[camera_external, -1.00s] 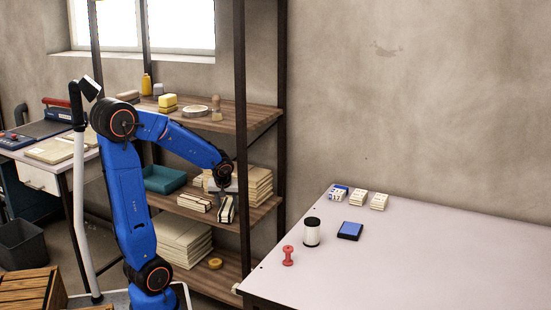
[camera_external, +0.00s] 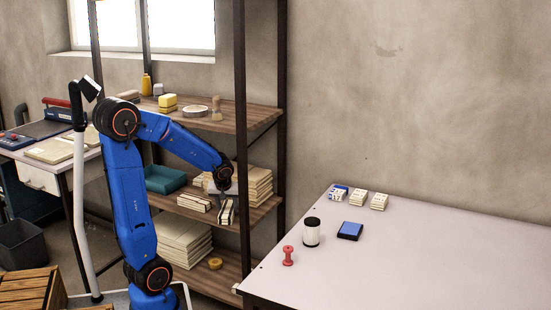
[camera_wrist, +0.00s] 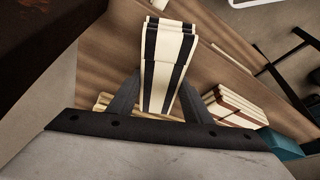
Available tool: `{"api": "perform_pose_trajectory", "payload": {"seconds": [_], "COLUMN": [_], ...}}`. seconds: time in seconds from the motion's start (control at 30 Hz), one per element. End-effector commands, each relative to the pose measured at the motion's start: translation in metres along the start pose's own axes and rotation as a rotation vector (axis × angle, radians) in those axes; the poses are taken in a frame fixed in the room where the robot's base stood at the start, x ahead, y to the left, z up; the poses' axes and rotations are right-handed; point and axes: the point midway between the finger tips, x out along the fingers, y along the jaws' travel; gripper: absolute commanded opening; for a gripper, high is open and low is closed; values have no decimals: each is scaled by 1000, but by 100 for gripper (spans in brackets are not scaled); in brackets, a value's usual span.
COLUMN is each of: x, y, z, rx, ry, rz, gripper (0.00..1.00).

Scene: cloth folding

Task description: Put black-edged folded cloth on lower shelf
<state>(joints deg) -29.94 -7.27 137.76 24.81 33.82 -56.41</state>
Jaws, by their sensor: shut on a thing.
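The black-edged folded cloth (camera_external: 227,212) is cream with dark stripes and sits near the front of the middle shelf board (camera_external: 262,209), toward its right post. My gripper (camera_external: 226,197) is shut on it from above. In the wrist view the cloth (camera_wrist: 166,50) is between the two dark fingers (camera_wrist: 156,103), over the wood board. I cannot tell whether its underside touches the board. A second folded cloth (camera_external: 194,202), with brown edges, lies just to its left; it also shows in the wrist view (camera_wrist: 232,103).
Cream stacks (camera_external: 258,185) stand behind and right. A teal tray (camera_external: 165,180) is to the left. The bottom board (camera_external: 225,281) holds another stack (camera_external: 185,240) and a yellow roll (camera_external: 215,263). The rack's dark front post (camera_external: 241,150) is close right of my gripper.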

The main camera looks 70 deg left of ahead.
Motion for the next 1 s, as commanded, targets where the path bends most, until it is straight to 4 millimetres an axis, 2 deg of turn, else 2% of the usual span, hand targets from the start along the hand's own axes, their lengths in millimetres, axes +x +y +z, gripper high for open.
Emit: {"api": "perform_pose_trajectory", "payload": {"seconds": [0.03, 0.1, 0.4, 0.53, 0.67, 1.0], "x": [0, 0, -1, -8, -25, -91], "y": [0, 0, 0, 0, 0, 1], "z": [0, 0, 0, -1, -1, -1], "rx": [0, 0, 0, 0, 0, 1], "ry": [0, 0, 0, 2, 3, 4], "rz": [0, 0, 0, 0, 2, 3], "gripper": [52, 67, 67, 67, 67, 67]}}
